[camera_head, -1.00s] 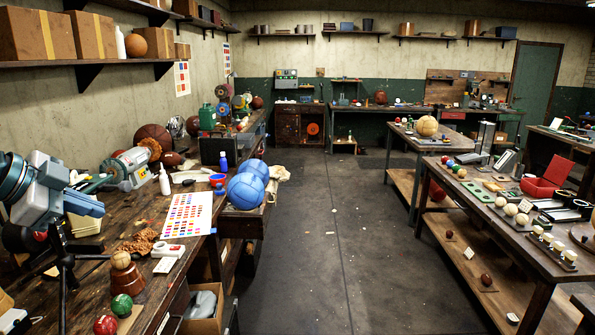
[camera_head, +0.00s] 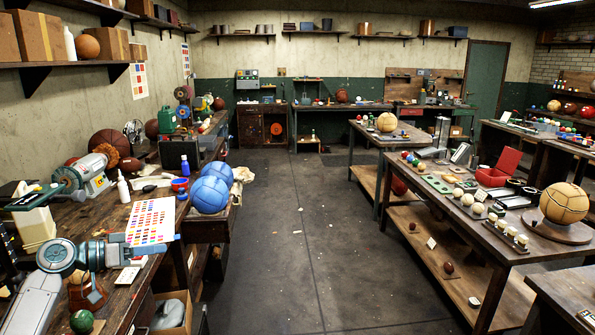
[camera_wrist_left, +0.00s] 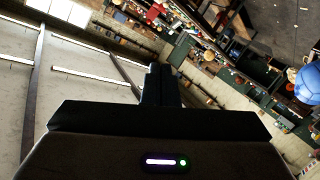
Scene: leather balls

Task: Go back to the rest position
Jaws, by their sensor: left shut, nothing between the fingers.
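My left gripper (camera_head: 168,243) is in the lower left of the head view, over the near part of the left workbench (camera_head: 117,218). Its arm comes in from the lower left corner and the gripper points right, in front of the sheet with coloured dots. The fingers are closed together and hold nothing. In the left wrist view the shut dark fingers (camera_wrist_left: 160,85) stand up in the middle, with no object between them. My right gripper is in neither view.
Two blue balls (camera_head: 210,194) sit at the bench's right edge, near the dotted sheet (camera_head: 152,221). A green ball (camera_head: 82,321) lies below my left arm. A right-hand table (camera_head: 470,232) bears balls and a red box (camera_head: 499,168). The floor between is clear.

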